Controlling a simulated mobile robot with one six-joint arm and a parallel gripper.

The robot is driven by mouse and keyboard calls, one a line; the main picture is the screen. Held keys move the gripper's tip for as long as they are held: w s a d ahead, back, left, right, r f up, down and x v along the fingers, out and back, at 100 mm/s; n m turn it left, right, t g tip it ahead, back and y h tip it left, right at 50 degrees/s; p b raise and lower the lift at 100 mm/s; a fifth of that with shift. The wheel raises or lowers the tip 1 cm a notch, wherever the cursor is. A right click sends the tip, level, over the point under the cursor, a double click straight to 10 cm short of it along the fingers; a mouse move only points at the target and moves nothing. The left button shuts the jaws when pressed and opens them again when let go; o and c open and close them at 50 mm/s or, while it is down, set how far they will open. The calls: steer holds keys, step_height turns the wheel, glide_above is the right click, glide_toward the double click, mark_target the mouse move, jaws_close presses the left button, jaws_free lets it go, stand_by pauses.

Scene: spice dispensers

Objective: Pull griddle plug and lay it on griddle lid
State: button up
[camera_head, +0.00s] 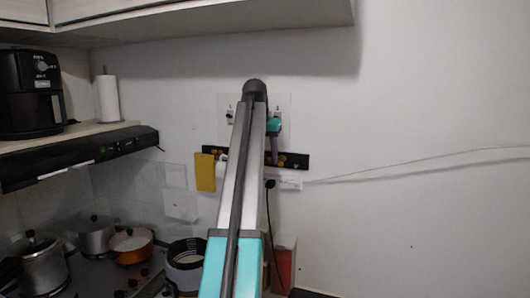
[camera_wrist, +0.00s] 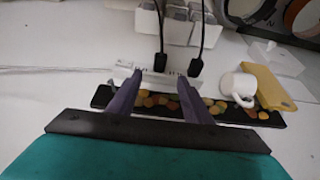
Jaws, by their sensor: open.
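A white power strip (camera_head: 290,184) is fixed to the wall; it also shows in the wrist view (camera_wrist: 148,76). Two black plugs sit in it in the wrist view, one in the middle (camera_wrist: 162,62) and one to its right (camera_wrist: 196,67), each with a black cord. I cannot tell which belongs to the griddle. In the head view one black plug (camera_head: 270,184) shows, its cord hanging down. My gripper (camera_wrist: 158,80) is open and empty, its purple fingers over the dark rack, short of the strip. My arm partly hides it in the head view. I cannot identify the griddle lid.
A dark rack with round items (camera_wrist: 220,107) lies along the wall beside the strip. Pots (camera_head: 130,245) stand on the stove at lower left. The right wall is clear except a cable.

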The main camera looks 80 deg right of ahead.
mark_target(270, 182)
steer(key=x, duration=1.1)
steer(key=shift+s+f, duration=0.1)
steer(key=shift+f, duration=0.05)
jaws_close()
